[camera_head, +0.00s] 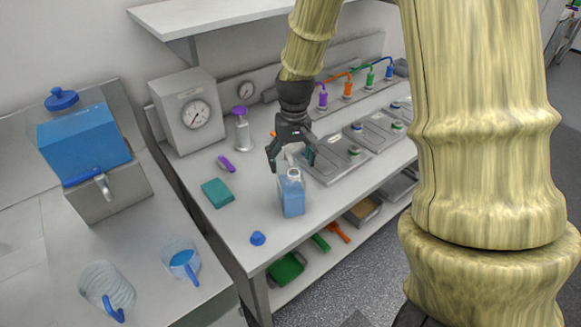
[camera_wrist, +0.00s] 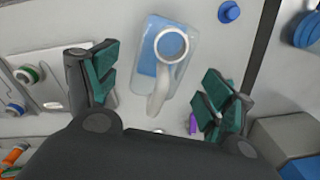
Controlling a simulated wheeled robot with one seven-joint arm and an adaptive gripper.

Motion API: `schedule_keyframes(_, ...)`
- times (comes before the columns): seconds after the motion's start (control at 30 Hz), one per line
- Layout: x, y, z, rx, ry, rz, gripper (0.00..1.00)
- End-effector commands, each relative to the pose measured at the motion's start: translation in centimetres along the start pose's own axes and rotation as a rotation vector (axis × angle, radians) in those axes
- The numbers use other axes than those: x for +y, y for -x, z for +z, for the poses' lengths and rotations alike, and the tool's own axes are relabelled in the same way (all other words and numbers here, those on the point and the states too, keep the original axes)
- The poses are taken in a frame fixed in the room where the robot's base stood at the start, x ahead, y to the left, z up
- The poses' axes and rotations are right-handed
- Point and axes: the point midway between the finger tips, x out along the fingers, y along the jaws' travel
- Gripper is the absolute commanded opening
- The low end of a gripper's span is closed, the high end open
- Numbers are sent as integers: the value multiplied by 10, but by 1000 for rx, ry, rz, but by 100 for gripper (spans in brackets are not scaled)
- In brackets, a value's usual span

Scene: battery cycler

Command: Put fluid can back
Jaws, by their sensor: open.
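The fluid can (camera_head: 291,193) is a translucent container with blue fluid and a pale handle, upright on the white bench near its front edge. It also shows in the wrist view (camera_wrist: 160,62), with its round open mouth and handle facing the camera. My gripper (camera_head: 290,160) is open above and just behind the can. In the wrist view my gripper (camera_wrist: 156,90) has its green-padded fingers apart, one on each side of the can's handle end, with nothing between them gripped. A small blue cap (camera_head: 257,238) lies on the bench front left of the can.
A teal block (camera_head: 217,193) and a purple item (camera_head: 226,163) lie left of the can. A gauge box (camera_head: 188,112) stands behind. Metal hatches (camera_head: 335,158) and coloured taps (camera_head: 347,88) line the right. Two jugs (camera_head: 181,261) stand on the left counter.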

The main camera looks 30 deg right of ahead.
Motion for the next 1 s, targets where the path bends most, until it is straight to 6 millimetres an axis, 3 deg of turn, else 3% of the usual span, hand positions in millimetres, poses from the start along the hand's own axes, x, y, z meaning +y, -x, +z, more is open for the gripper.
schedule_keyframes(0.6,0,82,-1,2,0,0,82)
schedule_keyframes(1.0,0,94,0,-1,0,0,82)
